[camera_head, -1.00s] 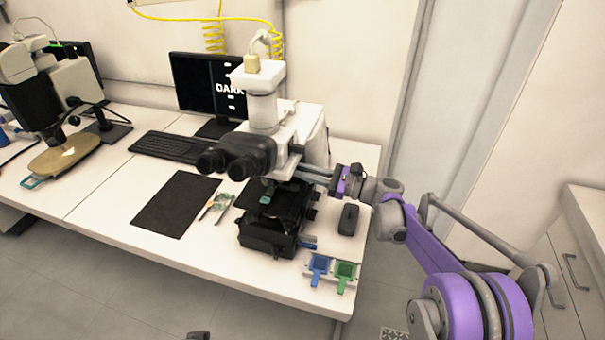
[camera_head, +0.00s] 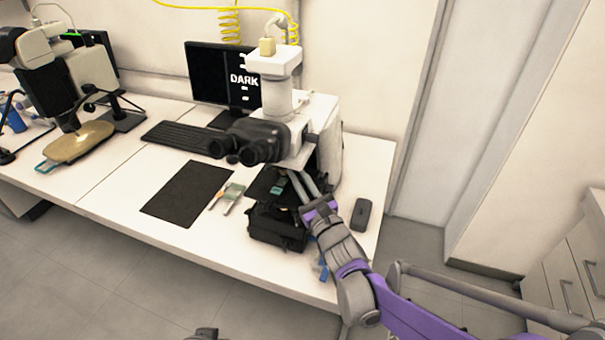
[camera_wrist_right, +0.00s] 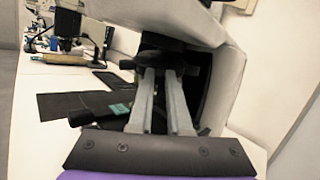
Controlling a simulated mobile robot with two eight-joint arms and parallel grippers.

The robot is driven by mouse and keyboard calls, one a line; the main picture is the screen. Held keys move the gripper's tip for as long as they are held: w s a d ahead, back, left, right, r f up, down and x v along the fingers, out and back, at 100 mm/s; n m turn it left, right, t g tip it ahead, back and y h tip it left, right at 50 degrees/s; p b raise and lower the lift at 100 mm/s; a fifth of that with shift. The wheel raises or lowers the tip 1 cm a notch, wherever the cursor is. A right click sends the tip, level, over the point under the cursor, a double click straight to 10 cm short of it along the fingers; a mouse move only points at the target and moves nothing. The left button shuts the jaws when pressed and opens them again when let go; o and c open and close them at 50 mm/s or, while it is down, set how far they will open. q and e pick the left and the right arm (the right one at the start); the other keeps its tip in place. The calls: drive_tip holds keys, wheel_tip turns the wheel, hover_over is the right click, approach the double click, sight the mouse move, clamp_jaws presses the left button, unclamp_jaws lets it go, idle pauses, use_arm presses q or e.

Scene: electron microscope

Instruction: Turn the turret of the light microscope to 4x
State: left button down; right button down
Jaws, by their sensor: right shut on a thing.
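The white light microscope (camera_head: 327,135) stands on the table with its black eyepieces facing left. My right gripper (camera_head: 298,177) reaches in under its head from the front right. In the right wrist view the two long grey fingers of that gripper (camera_wrist_right: 162,72) point away from me and meet the dark turret (camera_wrist_right: 165,48) under the head. The fingers are shut on part of the turret. Which objective sits in the light path cannot be read. In the head view the turret is mostly hidden.
The black stage (camera_head: 278,222) lies below my right gripper. A dark mouse-like object (camera_head: 362,214) lies right of the arm. A black mat (camera_head: 187,193), a keyboard (camera_head: 182,136) and a monitor (camera_head: 217,75) are to the left. A second microscope (camera_head: 75,75) stands far left.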

drive_tip(key=shift+s+a+m+t+h, duration=0.1)
drive_tip(key=shift+a+m+t+h, duration=0.2)
drive_tip(key=shift+m+h, duration=0.1)
drive_tip(key=shift+d+r, duration=0.1)
drive_tip(key=c, duration=0.9)
unclamp_jaws()
drive_tip(key=shift+o, duration=0.2)
drive_tip(key=v, duration=1)
drive_tip(key=shift+s+b, duration=0.35)
drive_tip(key=shift+b, duration=0.1)
drive_tip(key=shift+d, duration=0.1)
